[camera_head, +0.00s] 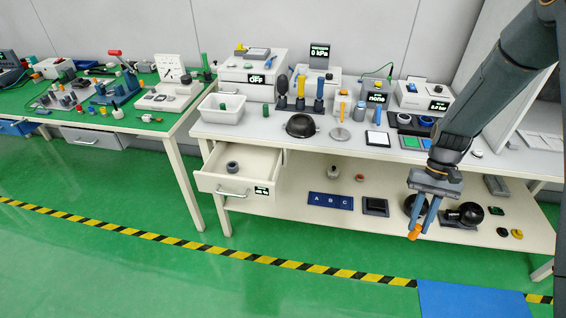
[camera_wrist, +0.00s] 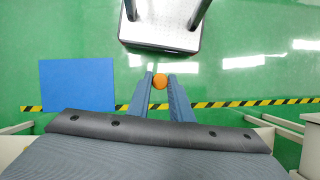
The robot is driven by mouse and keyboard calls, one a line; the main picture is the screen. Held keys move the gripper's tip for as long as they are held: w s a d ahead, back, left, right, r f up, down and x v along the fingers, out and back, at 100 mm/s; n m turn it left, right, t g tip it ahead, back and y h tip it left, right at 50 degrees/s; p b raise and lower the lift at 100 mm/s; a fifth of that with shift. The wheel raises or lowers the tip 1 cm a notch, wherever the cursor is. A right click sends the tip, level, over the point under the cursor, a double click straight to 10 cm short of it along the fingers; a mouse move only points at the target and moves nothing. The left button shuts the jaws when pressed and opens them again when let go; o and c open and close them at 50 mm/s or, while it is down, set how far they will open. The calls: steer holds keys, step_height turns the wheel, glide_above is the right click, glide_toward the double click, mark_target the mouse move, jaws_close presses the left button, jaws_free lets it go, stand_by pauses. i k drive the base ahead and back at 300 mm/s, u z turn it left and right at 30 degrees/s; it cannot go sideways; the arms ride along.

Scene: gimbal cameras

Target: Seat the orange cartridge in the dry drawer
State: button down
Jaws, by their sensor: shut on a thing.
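My gripper (camera_head: 417,229) is at the right in the head view, in front of the lower shelf of the bench. It is shut on the orange cartridge (camera_head: 414,234), whose orange end shows between the fingertips. The orange cartridge (camera_wrist: 160,81) also shows between the finger ends of my gripper (camera_wrist: 160,82) in the wrist view, with the green floor behind it. The rest of the cartridge is hidden by the fingers. An open white drawer (camera_head: 228,188) with a small display on its front is at the bench's left. A grey ring-shaped piece (camera_head: 232,166) sits inside it.
A blue floor mat (camera_wrist: 77,85) lies nearby. Floor before the drawer is clear.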

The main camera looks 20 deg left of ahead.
mark_target(249, 172)
steer(key=i, duration=0.8)
steer(key=u, duration=1.25)
